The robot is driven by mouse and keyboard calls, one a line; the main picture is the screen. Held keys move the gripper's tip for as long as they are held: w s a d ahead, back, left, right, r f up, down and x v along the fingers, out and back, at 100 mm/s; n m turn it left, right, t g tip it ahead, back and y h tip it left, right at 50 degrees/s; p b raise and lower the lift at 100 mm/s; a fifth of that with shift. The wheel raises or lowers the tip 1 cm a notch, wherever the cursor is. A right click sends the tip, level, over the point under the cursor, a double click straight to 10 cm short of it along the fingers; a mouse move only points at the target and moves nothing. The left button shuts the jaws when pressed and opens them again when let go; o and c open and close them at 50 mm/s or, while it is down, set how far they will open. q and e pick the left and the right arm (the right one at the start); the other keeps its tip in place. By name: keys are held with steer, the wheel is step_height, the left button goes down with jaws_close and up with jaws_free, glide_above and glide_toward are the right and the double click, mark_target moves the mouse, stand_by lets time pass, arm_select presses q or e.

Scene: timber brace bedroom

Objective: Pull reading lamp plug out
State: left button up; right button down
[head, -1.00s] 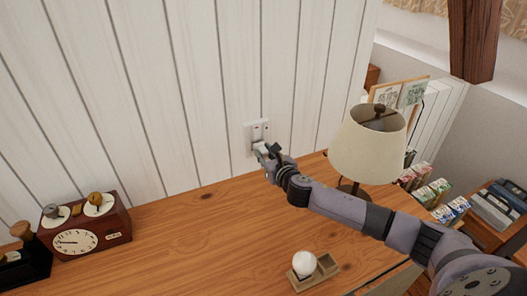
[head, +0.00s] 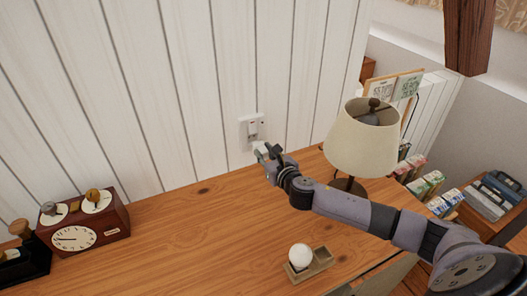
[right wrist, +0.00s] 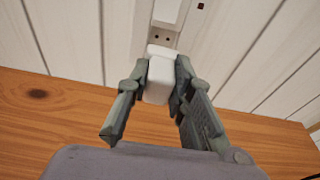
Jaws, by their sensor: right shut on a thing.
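The white wall outlet (head: 250,131) is on the plank wall above the desk. My right gripper (head: 265,153) is just in front of and below it, shut on the white reading lamp plug (right wrist: 158,76). In the right wrist view the plug sits between both fingers, and the outlet (right wrist: 166,22) behind it shows bare dark holes just above the plug. The plug appears out of the outlet, a short way off its face; its pins are hidden. The reading lamp (head: 364,138) with a cream shade stands on the desk behind my right arm. My left gripper is not in view.
The wooden desk (head: 190,240) is mostly clear in the middle. A clock box (head: 84,222) stands at the left. A small tray (head: 322,262) with a white ball (head: 300,256) lies near the front. Small boxes (head: 425,185) are beyond the lamp.

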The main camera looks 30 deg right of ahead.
steer(key=shift+s, duration=1)
steer(key=shift+a, duration=0.1)
